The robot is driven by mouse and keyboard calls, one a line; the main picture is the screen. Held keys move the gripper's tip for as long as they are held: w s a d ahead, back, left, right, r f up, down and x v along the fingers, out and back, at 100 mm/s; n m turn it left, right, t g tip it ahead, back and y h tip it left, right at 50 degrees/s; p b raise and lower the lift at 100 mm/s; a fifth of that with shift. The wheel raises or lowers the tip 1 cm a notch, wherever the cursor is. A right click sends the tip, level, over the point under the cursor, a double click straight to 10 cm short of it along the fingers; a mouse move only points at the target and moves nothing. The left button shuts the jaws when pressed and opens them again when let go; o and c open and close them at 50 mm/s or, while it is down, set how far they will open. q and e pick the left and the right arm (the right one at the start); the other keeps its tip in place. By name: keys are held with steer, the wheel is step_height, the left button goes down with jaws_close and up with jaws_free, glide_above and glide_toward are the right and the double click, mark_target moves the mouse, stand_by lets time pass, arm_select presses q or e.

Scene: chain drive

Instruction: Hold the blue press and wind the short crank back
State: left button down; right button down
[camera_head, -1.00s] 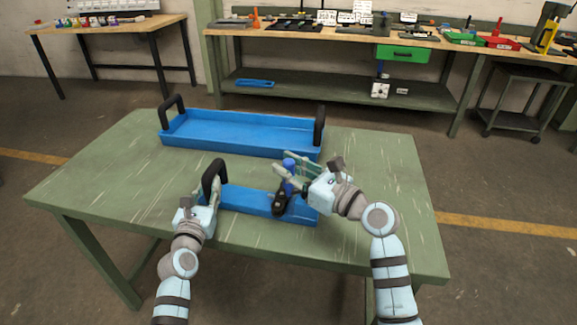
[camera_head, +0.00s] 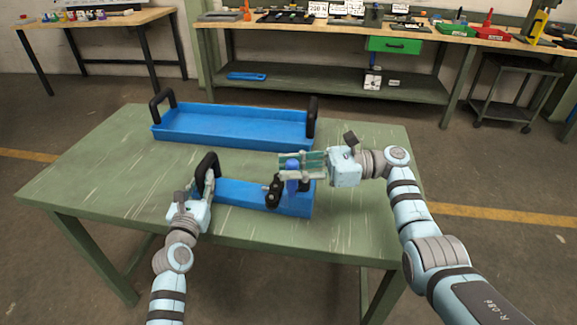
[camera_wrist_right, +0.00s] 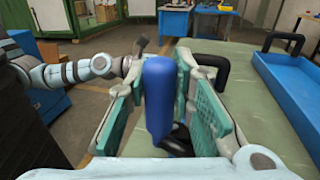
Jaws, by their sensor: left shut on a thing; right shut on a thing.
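The blue press (camera_head: 238,193) is a low blue body on the green table. A black arched handle (camera_head: 205,162) stands at its left end. My left gripper (camera_head: 206,184) is shut on that handle, partly hiding it. At the right end is the short crank, with a black arm (camera_head: 273,191) and an upright blue grip (camera_head: 291,184). My right gripper (camera_head: 298,163) reaches in from the right and is shut on the blue grip. In the right wrist view the blue grip (camera_wrist_right: 158,95) stands between the green finger pads.
A larger blue tray (camera_head: 230,128) with black handles at both ends lies behind the press on the table (camera_head: 90,165). The table is clear to the left and at the front right. A workbench (camera_head: 290,32) with several items stands at the back.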

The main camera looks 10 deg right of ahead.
steer(key=shift+s+d+f+n+g, duration=0.15)
steer(key=shift+d+n+g, duration=0.15)
steer(key=shift+g, duration=0.3)
steer(key=c, duration=1.4)
jaws_free()
steer(key=shift+o, duration=0.2)
step_height(320, 180, up, 10)
steer(key=shift+r, duration=0.1)
